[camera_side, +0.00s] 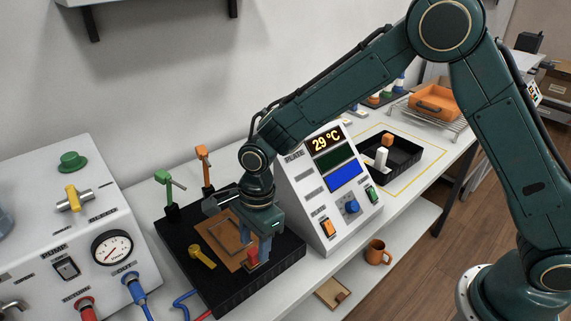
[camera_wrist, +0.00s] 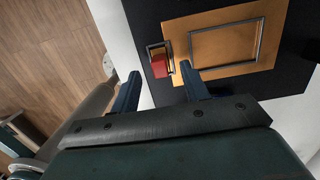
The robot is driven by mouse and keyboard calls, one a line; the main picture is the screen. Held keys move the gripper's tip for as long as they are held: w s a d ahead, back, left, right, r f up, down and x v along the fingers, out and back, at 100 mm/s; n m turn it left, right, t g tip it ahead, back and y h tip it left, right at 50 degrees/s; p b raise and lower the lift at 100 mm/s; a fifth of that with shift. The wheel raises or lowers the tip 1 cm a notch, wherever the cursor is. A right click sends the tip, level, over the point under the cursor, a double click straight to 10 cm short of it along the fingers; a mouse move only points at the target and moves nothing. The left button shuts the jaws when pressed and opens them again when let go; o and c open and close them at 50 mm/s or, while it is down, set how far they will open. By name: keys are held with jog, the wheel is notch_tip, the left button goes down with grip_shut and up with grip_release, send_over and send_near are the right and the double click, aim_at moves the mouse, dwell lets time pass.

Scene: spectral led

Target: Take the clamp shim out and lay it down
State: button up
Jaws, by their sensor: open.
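The clamp shim seems to be the small red block (camera_wrist: 159,68) in the wrist view. It sits in a small metal frame (camera_wrist: 151,47) at the edge of the copper-coloured plate (camera_wrist: 178,29). In the side view the red block (camera_side: 253,257) shows near the front edge of the black base (camera_side: 213,294). My gripper (camera_wrist: 160,69) is open, pointing down, with one finger on each side of the red block in the wrist view. In the side view my gripper (camera_side: 260,252) is low over it. I cannot tell whether the fingers touch it.
Green (camera_side: 168,186) and orange (camera_side: 204,160) levers stand behind the plate, and a yellow knob (camera_side: 201,256) lies left. A control box (camera_side: 333,205) reading 29 °C stands close right. Beyond it a black tray (camera_side: 405,160) holds a white and an orange block. A gauge panel (camera_side: 75,225) is left.

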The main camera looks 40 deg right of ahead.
aim_at(254, 251)
jog(key=shift+a+f, duration=0.2)
jog(key=shift+f, duration=1.55)
jog(key=c, duration=0.8)
jog(key=o, duration=0.8)
jog(key=shift+r, duration=0.15)
notch_tip(254, 251, up, 14)
jog(key=d, duration=0.1)
jog(key=shift+d+f, duration=0.25)
jog(key=shift+d, duration=0.1)
